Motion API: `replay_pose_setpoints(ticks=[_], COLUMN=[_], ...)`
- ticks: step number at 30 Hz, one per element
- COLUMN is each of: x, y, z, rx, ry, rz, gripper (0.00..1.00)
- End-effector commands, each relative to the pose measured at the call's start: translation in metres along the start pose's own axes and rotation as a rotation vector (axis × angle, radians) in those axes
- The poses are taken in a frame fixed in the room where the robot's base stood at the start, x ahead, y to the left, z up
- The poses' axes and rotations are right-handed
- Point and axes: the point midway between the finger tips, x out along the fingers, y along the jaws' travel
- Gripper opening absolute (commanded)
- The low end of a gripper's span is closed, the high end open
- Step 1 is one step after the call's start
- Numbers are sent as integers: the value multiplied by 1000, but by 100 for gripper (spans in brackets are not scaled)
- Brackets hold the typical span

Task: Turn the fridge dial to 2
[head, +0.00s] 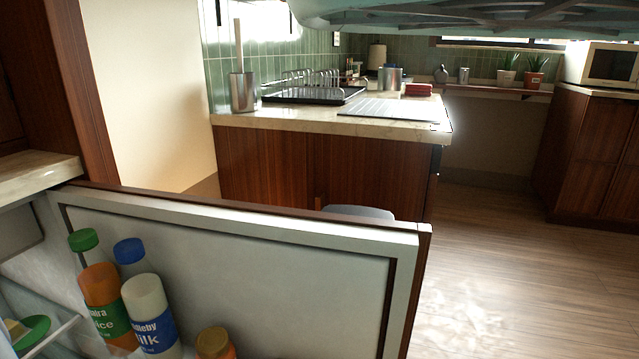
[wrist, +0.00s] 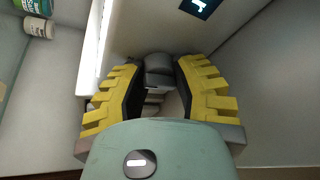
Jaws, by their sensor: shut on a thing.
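The fridge door (head: 300,270) stands open in the head view. In the wrist view, a small grey dial (wrist: 158,76) sits on the pale fridge interior, between the yellow-padded fingers of my gripper (wrist: 165,74). My gripper is shut on the dial. A small dark display (wrist: 200,7) with a pale glyph is cut off by the top edge of the wrist view; I cannot read the glyph surely. The dial's setting marks are not readable. My gripper and the dial are not in the head view.
A juice bottle (head: 101,300), a milk bottle (head: 150,318) and other bottles stand against the door's inner side. A bright light strip (wrist: 101,55) runs left of my gripper. A counter (head: 300,120) with a dish rack (head: 315,92) stands beyond the door. Floor at right is clear.

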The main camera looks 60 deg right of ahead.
Motion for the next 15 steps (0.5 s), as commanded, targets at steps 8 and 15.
replay_pose_setpoints(ticks=[8, 15], x=[0, -1], y=[4, 5], z=[1, 1], rx=[41, 43], ry=[-1, -2], rz=[25, 26], gripper=[0, 0])
